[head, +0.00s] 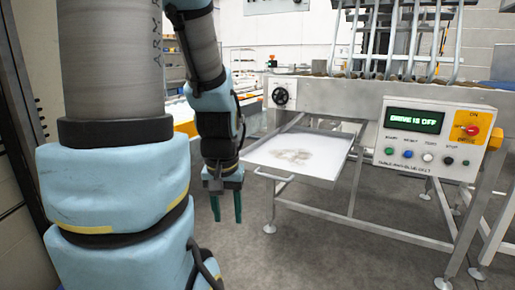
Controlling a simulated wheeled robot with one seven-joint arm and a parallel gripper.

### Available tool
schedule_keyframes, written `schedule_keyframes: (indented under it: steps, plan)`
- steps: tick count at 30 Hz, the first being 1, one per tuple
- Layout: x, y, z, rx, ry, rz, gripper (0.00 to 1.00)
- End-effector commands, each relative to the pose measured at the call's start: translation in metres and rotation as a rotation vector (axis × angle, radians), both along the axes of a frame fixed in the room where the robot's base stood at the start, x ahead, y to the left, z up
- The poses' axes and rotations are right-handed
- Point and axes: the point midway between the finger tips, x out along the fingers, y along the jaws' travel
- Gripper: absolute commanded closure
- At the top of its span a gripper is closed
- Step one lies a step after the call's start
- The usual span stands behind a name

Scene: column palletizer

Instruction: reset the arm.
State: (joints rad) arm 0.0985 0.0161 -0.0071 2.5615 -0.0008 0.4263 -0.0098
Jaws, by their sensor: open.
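My arm, in light blue covers with grey sleeves, fills the left part of the head view. My gripper (227,207) hangs at its end, pointing down, with two green fingers apart and nothing between them. It is left of a pulled-out metal tray (336,176) and in front of it in the picture. Much of the left side is hidden behind my arm.
A metal machine with a control panel (437,139) stands at the right; its display (414,121) reads "DRIVE IS OFF". A red knob on a yellow plate (469,130) is beside it. The tray has a handle (273,180) and a whitish, stained surface. Grey floor (300,255) is clear in front.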

Motion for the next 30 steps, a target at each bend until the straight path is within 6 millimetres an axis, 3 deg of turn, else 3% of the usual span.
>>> schedule_keyframes:
  steps: [1,8,18,23,30]
  plan:
    - [0.000,-0.001,0.019,-0.001,0.001,-0.002,0.54]
    - [0.001,-0.001,0.066,-0.002,-0.001,-0.003,0.54]
    - [0.001,-0.001,0.156,-0.002,-0.001,-0.004,0.54]
    - [0.001,-0.002,0.173,-0.001,-0.001,-0.005,0.54]
    - [0.001,-0.002,0.174,-0.001,-0.001,-0.005,0.54]
